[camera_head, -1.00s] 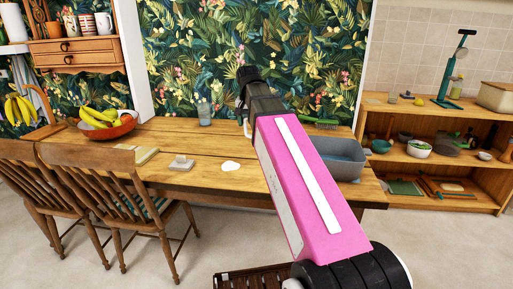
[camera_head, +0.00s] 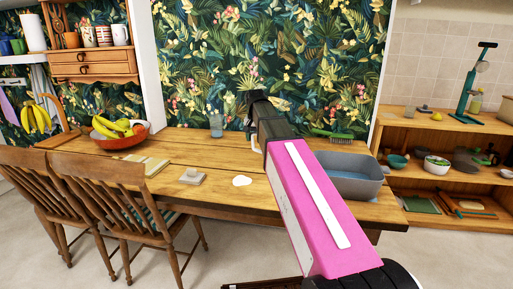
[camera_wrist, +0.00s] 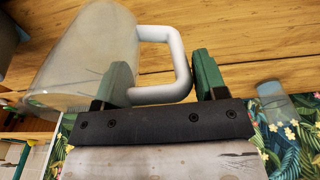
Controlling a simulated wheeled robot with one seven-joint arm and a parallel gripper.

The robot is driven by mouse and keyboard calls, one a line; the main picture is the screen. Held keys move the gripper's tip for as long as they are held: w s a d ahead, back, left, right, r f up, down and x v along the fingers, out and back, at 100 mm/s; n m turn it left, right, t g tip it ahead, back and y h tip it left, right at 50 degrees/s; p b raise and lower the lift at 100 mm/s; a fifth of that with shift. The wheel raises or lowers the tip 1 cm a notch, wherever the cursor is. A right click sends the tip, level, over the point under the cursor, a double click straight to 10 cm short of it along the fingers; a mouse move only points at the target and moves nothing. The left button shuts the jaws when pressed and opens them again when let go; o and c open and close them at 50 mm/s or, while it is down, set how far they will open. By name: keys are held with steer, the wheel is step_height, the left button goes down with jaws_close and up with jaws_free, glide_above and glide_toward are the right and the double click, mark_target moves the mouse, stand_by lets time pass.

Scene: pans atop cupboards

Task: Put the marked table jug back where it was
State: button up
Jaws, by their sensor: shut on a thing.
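The table jug (camera_wrist: 85,55) is a pale, translucent vessel with a white handle (camera_wrist: 178,62), in the wrist view. My gripper (camera_wrist: 160,78) has its green fingers on either side of the handle and is shut on it. The jug looks tilted in that view, with wood behind it. In the head view my gripper (camera_head: 256,98) is over the far part of the wooden table (camera_head: 215,158), and my arm hides most or all of the jug. I cannot tell the jug's height above the table.
A clear glass (camera_head: 216,125) stands by the wall. A fruit bowl (camera_head: 120,138), a book (camera_head: 150,166), a small block (camera_head: 193,176) and a white patch (camera_head: 241,181) lie left of my arm. A grey basin (camera_head: 350,177) is to the right. Chairs (camera_head: 100,205) line the near left side.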

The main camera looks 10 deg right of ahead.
steer(key=shift+w+f, duration=0.25)
steer(key=shift+f, duration=0.6)
steer(key=shift+w+f, duration=0.3)
steer(key=shift+f, duration=0.5)
steer(key=shift+w+f, duration=0.25)
steer(key=shift+f, duration=0.6)
steer(key=o, duration=1.4)
steer(key=shift+f, duration=0.1)
steer(key=r, duration=0.4)
steer(key=s+r, duration=0.1)
steer(key=r, duration=0.7)
steer(key=shift+s+a+r, duration=0.1)
steer(key=shift+s+a, duration=0.05)
steer(key=shift+a, duration=0.15)
